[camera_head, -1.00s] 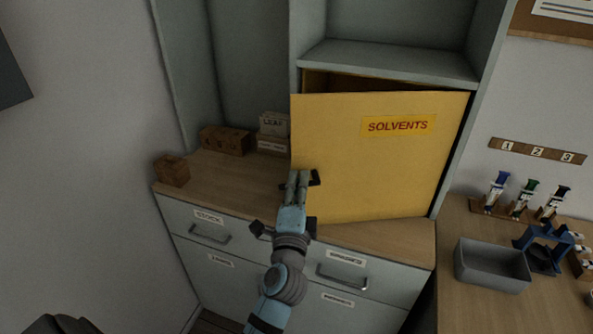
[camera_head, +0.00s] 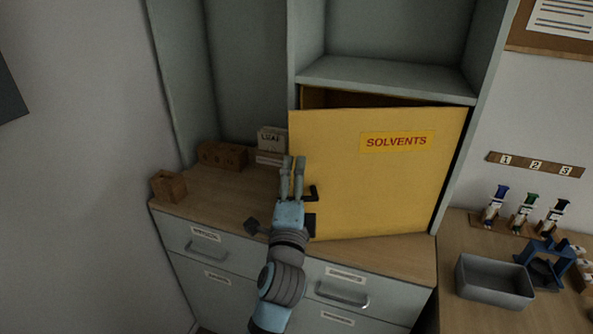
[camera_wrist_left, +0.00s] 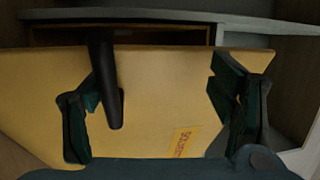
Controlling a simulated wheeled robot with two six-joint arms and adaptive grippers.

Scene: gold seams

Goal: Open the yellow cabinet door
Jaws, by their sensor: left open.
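The yellow cabinet door (camera_head: 385,185) with its SOLVENTS label stands ajar. A dark gap shows along its top, and its left edge is swung out from the frame. Its black handle (camera_head: 312,193) is near the left edge. My left gripper (camera_head: 292,162) is open at that edge, its fingertips just left of and above the handle. In the left wrist view, the open left gripper (camera_wrist_left: 160,95) faces the door (camera_wrist_left: 150,70), and the black handle (camera_wrist_left: 113,90) shows between the fingers, nearer the left one. I cannot tell whether they touch. My right gripper is not in view.
The wooden counter (camera_head: 225,195) holds a small brown box (camera_head: 168,186) and labelled boxes (camera_head: 222,155). Drawers with handles (camera_head: 342,293) lie below. At right, a grey bin (camera_head: 495,283) and a blue stand (camera_head: 545,262) sit on a bench.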

